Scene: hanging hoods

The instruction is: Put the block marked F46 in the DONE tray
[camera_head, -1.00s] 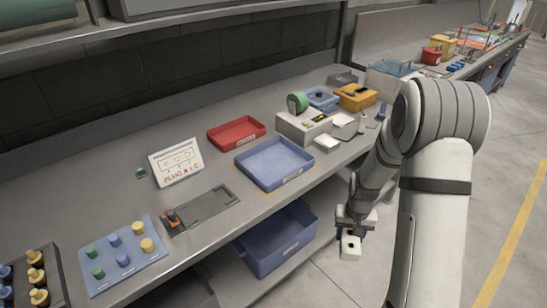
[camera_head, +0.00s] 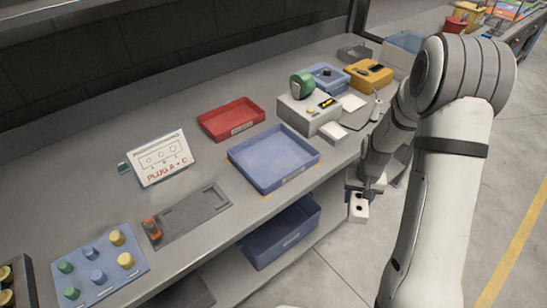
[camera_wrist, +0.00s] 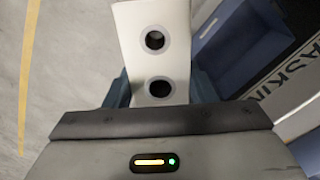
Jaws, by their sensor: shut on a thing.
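My gripper (camera_head: 362,190) is shut on a white block (camera_head: 358,208) and holds it in front of the bench edge, to the right of the lower blue bin. In the wrist view the white block (camera_wrist: 155,60) shows two dark round holes on the face toward the camera, between the fingers. No F46 mark can be read on it. A blue tray (camera_head: 273,158) and a red tray (camera_head: 231,119) lie empty on the bench. Their front labels are too small to read, so I cannot tell which is DONE.
A blue bin (camera_head: 283,232) sits on the shelf below the bench. A sign (camera_head: 162,158) reads "PLUG A + C". A blue board (camera_head: 100,268) holds several coloured plugs. A white device (camera_head: 308,113) with a green roll and a yellow box (camera_head: 368,74) stand behind.

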